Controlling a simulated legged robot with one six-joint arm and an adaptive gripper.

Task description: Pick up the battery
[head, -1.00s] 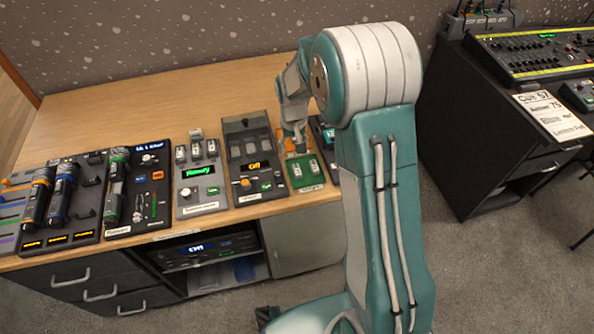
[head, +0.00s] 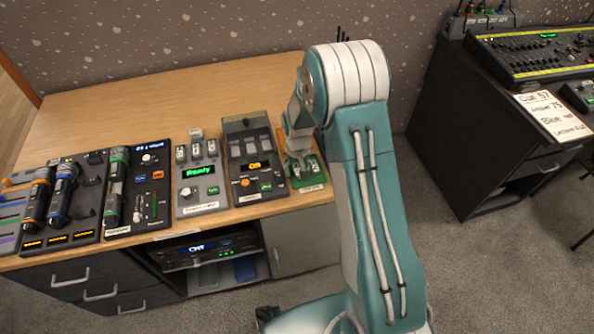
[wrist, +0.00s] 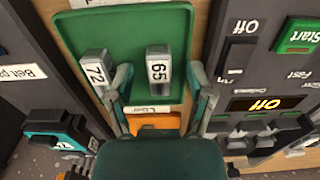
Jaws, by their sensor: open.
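Two small grey batteries with white labels stand in a green tray (wrist: 120,25). In the wrist view, the battery marked 65 (wrist: 158,66) is between the fingertips of my gripper (wrist: 160,82), with gaps at both sides. The battery marked 72 (wrist: 95,68) stands to its left, close outside the left finger. My gripper is open and holds nothing. In the head view, my gripper (head: 298,160) is low over the green tray (head: 313,181) at the counter's right front, partly hiding the batteries.
A dark charger panel with an orange "Off" display (wrist: 265,104) borders the tray on the right in the wrist view. A teal-ended device (wrist: 58,128) is at lower left. In the head view, a grey unit reads "Ready" (head: 198,171). The counter's back (head: 150,100) is clear.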

